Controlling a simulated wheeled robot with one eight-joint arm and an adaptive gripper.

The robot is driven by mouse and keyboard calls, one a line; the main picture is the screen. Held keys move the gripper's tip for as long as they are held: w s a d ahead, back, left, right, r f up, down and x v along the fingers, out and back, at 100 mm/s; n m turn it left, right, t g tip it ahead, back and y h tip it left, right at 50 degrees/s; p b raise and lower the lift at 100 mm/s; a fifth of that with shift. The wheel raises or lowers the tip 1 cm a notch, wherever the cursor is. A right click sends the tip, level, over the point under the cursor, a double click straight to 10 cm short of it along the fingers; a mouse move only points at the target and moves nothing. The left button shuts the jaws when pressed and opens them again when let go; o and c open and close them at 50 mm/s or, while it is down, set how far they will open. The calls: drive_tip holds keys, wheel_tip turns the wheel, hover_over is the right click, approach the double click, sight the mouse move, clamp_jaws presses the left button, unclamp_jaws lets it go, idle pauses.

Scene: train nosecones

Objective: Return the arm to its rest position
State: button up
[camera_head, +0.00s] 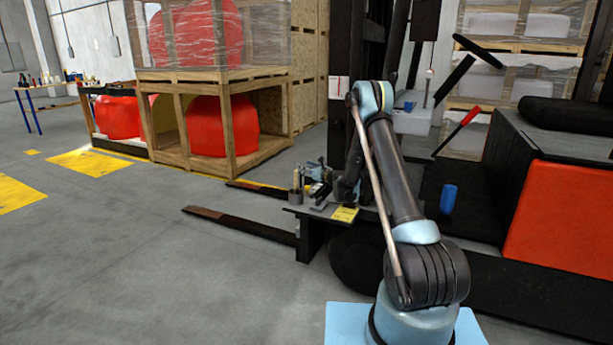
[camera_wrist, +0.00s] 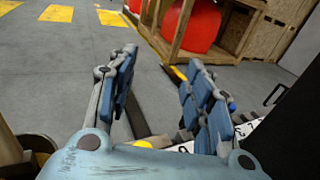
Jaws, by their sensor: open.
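My arm (camera_head: 395,170) rises from its light-blue base, bends at a high elbow and comes down in front of the forklift mast. My gripper (camera_head: 319,186) is small in the head view, low over a dark ledge beside a cup of tools. In the wrist view my gripper (camera_wrist: 163,62) has its two blue-padded fingers spread wide apart. Nothing is held between them; grey floor and a dark fork show through the gap. Part of the wrist is hidden behind the forearm in the head view.
The cup (camera_head: 296,193) and a yellow note (camera_head: 345,214) are on the ledge close to my gripper. A blue cylinder (camera_head: 448,199) stands right of my arm. The fork (camera_head: 240,229) juts left over open floor. Wooden crates (camera_head: 236,168) with red nosecones stand behind.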

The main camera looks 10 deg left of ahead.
idle(0.4)
drive_tip(key=s+d+r+n+g+h, duration=0.1)
drive_tip(key=s+d+r+n+g, duration=0.3)
drive_tip(key=s+r+n, duration=0.8)
drive_tip(key=s+d+r+n+g+h, duration=0.1)
drive_tip(key=s+d+r+n, duration=0.2)
drive_tip(key=s, duration=0.4)
drive_tip(key=s+d+r+g+h, duration=0.1)
drive_tip(key=s+d+r+h, duration=0.1)
drive_tip(key=s+d+r, duration=0.45)
drive_tip(key=s+d+f+n+g+h, duration=0.1)
drive_tip(key=s+d+f+n, duration=0.3)
drive_tip(key=s, duration=1)
drive_tip(key=s+d+f+n+g+h, duration=0.1)
drive_tip(key=s+d+f+n+h, duration=0.3)
drive_tip(key=s+d, duration=0.5)
drive_tip(key=s+d+f+n+g+h, duration=0.2)
drive_tip(key=s+d+f, duration=0.4)
drive_tip(key=s, duration=1.3)
drive_tip(key=shift+s+d+f+n+h, duration=0.3)
drive_tip(key=shift+n+h, duration=0.4)
drive_tip(key=shift+n, duration=0.4)
